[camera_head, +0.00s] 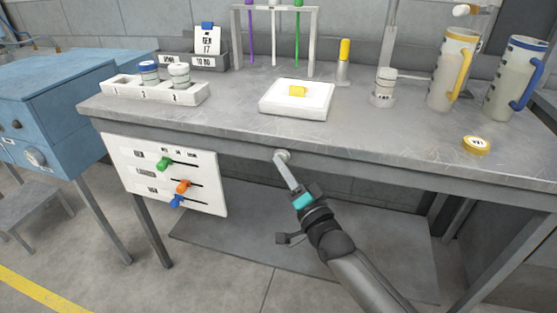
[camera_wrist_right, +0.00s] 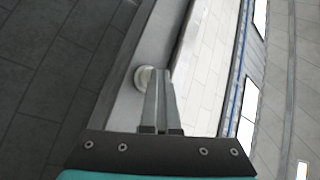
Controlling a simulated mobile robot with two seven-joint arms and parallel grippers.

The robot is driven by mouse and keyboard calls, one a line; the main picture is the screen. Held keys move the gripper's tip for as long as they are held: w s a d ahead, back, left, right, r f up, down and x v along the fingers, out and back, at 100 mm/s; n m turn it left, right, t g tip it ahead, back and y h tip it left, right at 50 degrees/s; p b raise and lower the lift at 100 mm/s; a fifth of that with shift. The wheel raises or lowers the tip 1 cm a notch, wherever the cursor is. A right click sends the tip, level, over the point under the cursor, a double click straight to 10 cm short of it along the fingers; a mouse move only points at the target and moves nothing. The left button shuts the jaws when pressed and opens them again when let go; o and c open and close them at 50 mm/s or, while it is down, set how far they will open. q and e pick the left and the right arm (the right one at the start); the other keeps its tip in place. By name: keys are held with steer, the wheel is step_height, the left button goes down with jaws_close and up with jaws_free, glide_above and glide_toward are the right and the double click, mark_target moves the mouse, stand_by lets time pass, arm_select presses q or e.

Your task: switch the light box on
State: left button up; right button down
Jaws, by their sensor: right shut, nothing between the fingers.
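In the right wrist view the fingertips (camera_wrist_right: 160,72) are right beside the button; contact cannot be told. My left gripper is out of view.
A white panel with coloured sliders (camera_head: 165,175) hangs under the bench at left. On the bench are a white rack with jars (camera_head: 155,92), a tube stand (camera_head: 275,8), a yellow-topped cylinder (camera_head: 344,62), jugs (camera_head: 455,70) and a yellow disc (camera_head: 476,145). Room before the bench is free.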

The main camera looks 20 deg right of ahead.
steer(key=shift+w+d+r, duration=0.15)
steer(key=shift+d+r, duration=0.05)
steer(key=shift+d, duration=0.15)
steer(key=s+a+p, duration=0.3)
steer(key=s, duration=0.2)
steer(key=shift+a+f+p, duration=0.2)
steer(key=shift+a+p, duration=0.1)
